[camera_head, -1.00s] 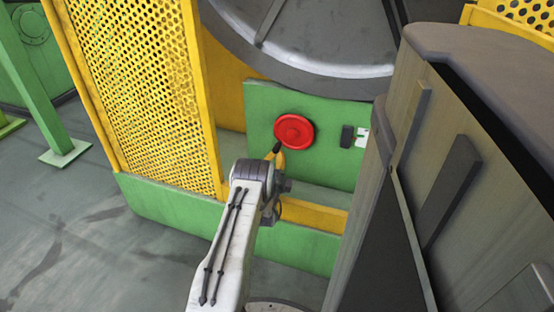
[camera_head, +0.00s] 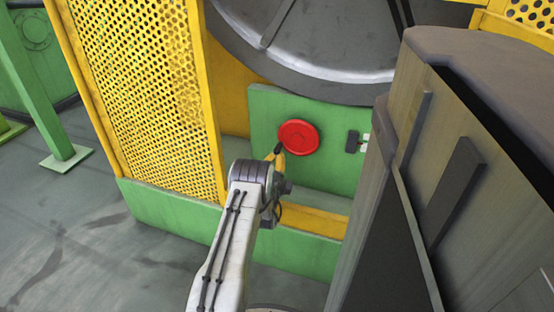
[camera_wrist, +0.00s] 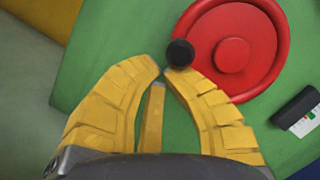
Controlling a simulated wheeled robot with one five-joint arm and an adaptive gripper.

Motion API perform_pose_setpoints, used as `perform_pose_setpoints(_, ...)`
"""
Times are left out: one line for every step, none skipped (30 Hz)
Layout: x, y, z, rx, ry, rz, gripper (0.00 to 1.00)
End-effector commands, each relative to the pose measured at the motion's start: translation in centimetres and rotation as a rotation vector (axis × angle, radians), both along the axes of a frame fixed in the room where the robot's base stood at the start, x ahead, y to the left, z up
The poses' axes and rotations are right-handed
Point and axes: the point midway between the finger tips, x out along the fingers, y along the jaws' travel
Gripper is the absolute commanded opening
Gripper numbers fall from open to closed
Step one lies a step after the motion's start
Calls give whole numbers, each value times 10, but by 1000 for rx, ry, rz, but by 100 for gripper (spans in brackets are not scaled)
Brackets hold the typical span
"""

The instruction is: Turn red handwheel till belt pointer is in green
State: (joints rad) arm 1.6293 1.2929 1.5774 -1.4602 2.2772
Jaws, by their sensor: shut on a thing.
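The red handwheel (camera_head: 298,137) is on a green panel (camera_head: 262,115); it also shows at the upper right of the wrist view (camera_wrist: 250,55). Its black knob (camera_wrist: 180,54) sits at the wheel's left edge in the wrist view. My gripper (camera_wrist: 163,70) has yellow fingers, their tips close together at the knob and shut on it. In the head view my gripper (camera_head: 279,153) is at the wheel's lower left. A dark gauge block (camera_wrist: 297,105) with a white scale (camera_wrist: 306,123) bearing green and red marks is right of the wheel. I cannot read the pointer's position.
A yellow perforated guard (camera_head: 150,90) stands left of the panel. A large grey drum (camera_head: 310,50) is above it. A tall cabinet (camera_head: 440,150) stands close on the right and partly hides the scale. Open grey floor (camera_head: 85,230) lies at the left.

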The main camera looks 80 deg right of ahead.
Motion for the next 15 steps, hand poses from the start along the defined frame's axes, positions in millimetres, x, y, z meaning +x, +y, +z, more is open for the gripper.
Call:
perform_pose_setpoints(2,0,0,-1,1,3,0)
perform_pose_setpoints(2,0,0,-1,1,3,0)
perform_pose_setpoints(2,0,0,-1,1,3,0)
perform_pose_setpoints(2,0,0,-1,1,3,0)
perform_pose_setpoints(2,0,0,-1,1,3,0)
perform_pose_setpoints(2,0,0,-1,1,3,0)
perform_pose_setpoints(2,0,0,-1,1,3,0)
perform_pose_setpoints(2,0,0,-1,1,3,0)
perform_pose_setpoints(2,0,0,-1,1,3,0)
perform_pose_setpoints(2,1,0,0,0,3,0)
perform_pose_setpoints(2,1,0,0,0,3,0)
perform_pose_setpoints(2,3,-1,0,0,3,0)
perform_pose_setpoints(2,4,-1,0,0,3,0)
perform_pose_setpoints(2,6,-1,0,0,3,0)
perform_pose_setpoints(2,9,-2,1,0,2,0)
